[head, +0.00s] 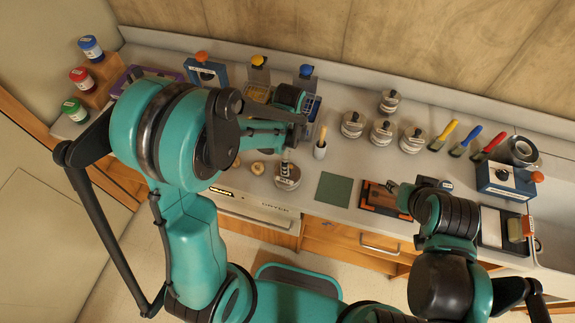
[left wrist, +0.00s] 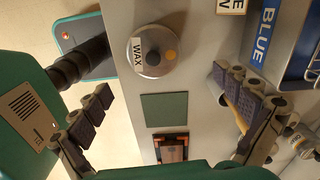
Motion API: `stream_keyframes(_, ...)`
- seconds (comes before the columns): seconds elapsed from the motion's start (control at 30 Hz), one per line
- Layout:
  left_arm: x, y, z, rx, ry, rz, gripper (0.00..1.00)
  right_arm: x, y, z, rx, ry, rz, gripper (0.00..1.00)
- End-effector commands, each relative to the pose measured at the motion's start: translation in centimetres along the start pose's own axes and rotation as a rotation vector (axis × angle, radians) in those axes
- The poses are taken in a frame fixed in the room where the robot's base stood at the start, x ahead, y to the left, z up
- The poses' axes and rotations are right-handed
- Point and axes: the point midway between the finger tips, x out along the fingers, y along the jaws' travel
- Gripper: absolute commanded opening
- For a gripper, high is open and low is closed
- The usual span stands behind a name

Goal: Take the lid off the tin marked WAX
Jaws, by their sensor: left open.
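The tin marked WAX (left wrist: 140,66) stands on the grey counter, seen from above in the left wrist view. Its round grey lid has a knob in the middle and an orange dot, and appears to be on the tin. In the head view the tin (head: 287,182) is just in front of my left gripper (head: 291,143). That gripper is open and empty; in the left wrist view its fingers (left wrist: 163,88) are spread, with the tin beyond and between them. My right gripper (head: 394,189) hangs by a dark brown tray; its fingers are too small to judge.
A green mat (head: 334,189) and the brown tray (head: 376,197) lie right of the tin. Several similar lidded tins (head: 381,133) stand behind. A cup with a brush (head: 320,150) is close on the right, two small rings (head: 257,168) on the left.

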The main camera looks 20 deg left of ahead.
Motion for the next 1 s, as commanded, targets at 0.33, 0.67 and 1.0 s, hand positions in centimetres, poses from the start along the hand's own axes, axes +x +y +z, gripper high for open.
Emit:
stream_keyframes(0.33,4.6,0.4,0.3,0.004,0.0,0.002,1.0,0.9,0.0,0.7,0.0,0.0,0.0,0.4)
stream_keyframes(0.67,7.6,0.6,0.5,0.004,0.001,0.0,1.0,1.4,0.0,1.0,0.0,0.0,0.0,0.4)
stream_keyframes(1.0,7.5,0.7,0.5,0.004,0.001,0.0,0.53,1.3,0.0,1.0,0.0,0.0,0.0,0.4)
